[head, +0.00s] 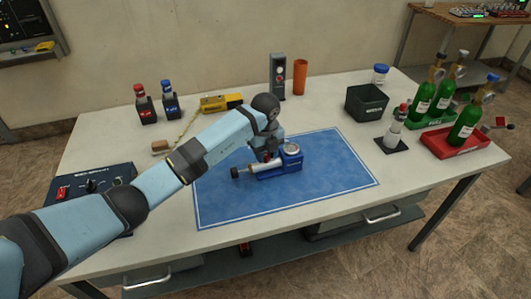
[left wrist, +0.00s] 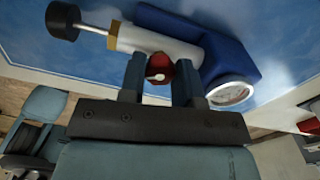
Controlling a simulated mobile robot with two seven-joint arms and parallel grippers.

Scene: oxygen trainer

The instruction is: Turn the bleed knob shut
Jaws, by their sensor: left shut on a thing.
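The oxygen trainer device lies on the blue mat (head: 330,175) in the head view, with a blue body (head: 291,158), a white cylinder (head: 262,167) and a black end knob (head: 236,172). In the left wrist view the red bleed knob (left wrist: 157,70) sits between my two fingers, beside the white cylinder (left wrist: 160,42) and the round gauge (left wrist: 232,93). My left gripper (left wrist: 158,75) is shut on the red knob; in the head view it (head: 267,156) reaches down onto the device from above and partly hides it. My right gripper is not in view.
A dark green bin (head: 367,103) stands behind the mat at right. Green bottles stand in a green tray (head: 432,121) and a red tray (head: 450,145). A yellow meter (head: 221,102), an orange cup (head: 300,76) and a control box (head: 93,184) are also on the table. The mat's right part is clear.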

